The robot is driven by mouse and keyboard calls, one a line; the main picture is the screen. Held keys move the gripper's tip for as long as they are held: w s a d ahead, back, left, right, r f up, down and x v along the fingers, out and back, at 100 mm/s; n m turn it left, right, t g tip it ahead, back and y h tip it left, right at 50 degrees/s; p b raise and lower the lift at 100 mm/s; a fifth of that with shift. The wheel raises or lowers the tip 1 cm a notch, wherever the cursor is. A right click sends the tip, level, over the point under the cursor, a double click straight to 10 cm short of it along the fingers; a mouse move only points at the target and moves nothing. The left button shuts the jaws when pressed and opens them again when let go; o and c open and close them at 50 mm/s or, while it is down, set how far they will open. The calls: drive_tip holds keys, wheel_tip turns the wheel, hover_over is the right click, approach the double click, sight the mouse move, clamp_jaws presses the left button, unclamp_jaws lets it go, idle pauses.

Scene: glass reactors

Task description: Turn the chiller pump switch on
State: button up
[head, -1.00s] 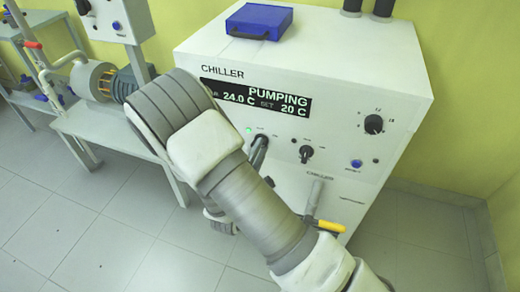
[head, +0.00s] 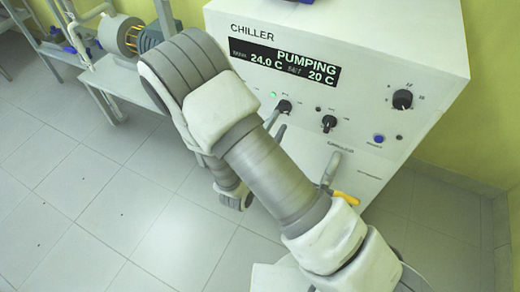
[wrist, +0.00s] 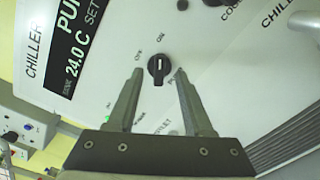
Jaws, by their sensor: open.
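The white chiller (head: 430,60) has a front panel whose display (head: 285,62) reads PUMPING, 24.0 C and SET 20 C. The black pump switch knob (head: 284,106) is on the panel below the display, and a green light (head: 273,94) glows beside it. My gripper (head: 276,126) is open and empty, just in front of and below the knob in the head view. In the wrist view its fingertips appear either side of the knob, apart from it.
A second black knob (head: 329,123), a larger dial (head: 402,99) and a blue button (head: 379,139) are on the same panel. A grey handle (head: 331,168) and a yellow lever (head: 345,197) are lower down. A bench with a motor stands at left. The floor is clear.

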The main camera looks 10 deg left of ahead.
drive_tip(key=p+v, duration=0.2)
drive_tip(key=v, duration=1.1)
drive_tip(key=shift+s, duration=0.1)
